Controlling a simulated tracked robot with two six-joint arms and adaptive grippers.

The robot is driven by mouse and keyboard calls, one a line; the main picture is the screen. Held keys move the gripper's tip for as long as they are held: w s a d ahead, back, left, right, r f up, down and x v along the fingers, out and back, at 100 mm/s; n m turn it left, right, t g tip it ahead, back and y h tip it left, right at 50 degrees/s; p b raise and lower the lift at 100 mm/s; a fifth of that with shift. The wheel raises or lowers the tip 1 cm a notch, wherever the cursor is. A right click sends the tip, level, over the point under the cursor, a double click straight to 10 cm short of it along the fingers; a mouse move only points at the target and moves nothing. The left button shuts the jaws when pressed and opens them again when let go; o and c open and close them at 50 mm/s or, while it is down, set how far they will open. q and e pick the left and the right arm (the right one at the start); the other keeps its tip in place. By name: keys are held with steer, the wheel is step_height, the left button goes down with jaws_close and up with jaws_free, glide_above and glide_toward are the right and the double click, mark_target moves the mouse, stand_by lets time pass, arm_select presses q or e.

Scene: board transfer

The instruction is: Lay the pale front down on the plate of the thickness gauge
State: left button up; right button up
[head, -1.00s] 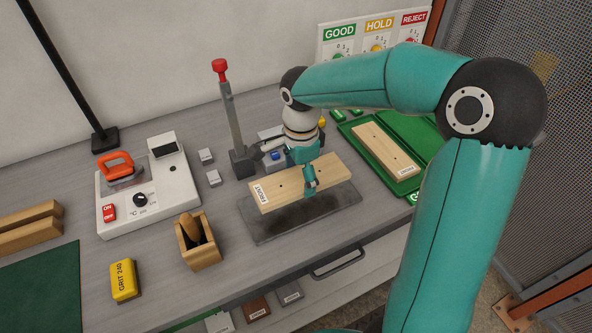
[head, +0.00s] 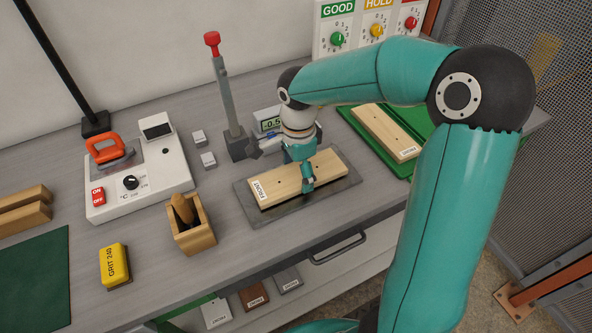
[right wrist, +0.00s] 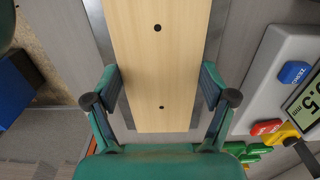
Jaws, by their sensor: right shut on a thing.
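The pale front (head: 295,183), a light wooden board with small dark holes and a FRONT label at its left end, is level over the dark grey plate (head: 352,181) of the thickness gauge (head: 234,137). It lies on the plate or just above it; I cannot tell which. My right gripper (head: 308,178) is shut across the board's width near its middle. In the right wrist view my right gripper (right wrist: 160,88) has one finger on each long edge of the pale front (right wrist: 158,55). My left gripper is not in view.
The gauge display (head: 268,124) stands behind the plate. A green tray (head: 398,165) holding another FRONT board (head: 383,131) is at the right. A wooden box (head: 191,230), a yellow grit block (head: 114,265) and a white heater unit (head: 140,180) are at the left.

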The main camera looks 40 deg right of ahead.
steer(key=shift+f+b, duration=0.35)
steer(key=shift+b, duration=0.05)
steer(key=o, duration=1.1)
steer(key=shift+o, duration=0.2)
steer(key=shift+r, duration=0.15)
step_height(320, 180, up, 12)
steer(key=shift+f, duration=0.2)
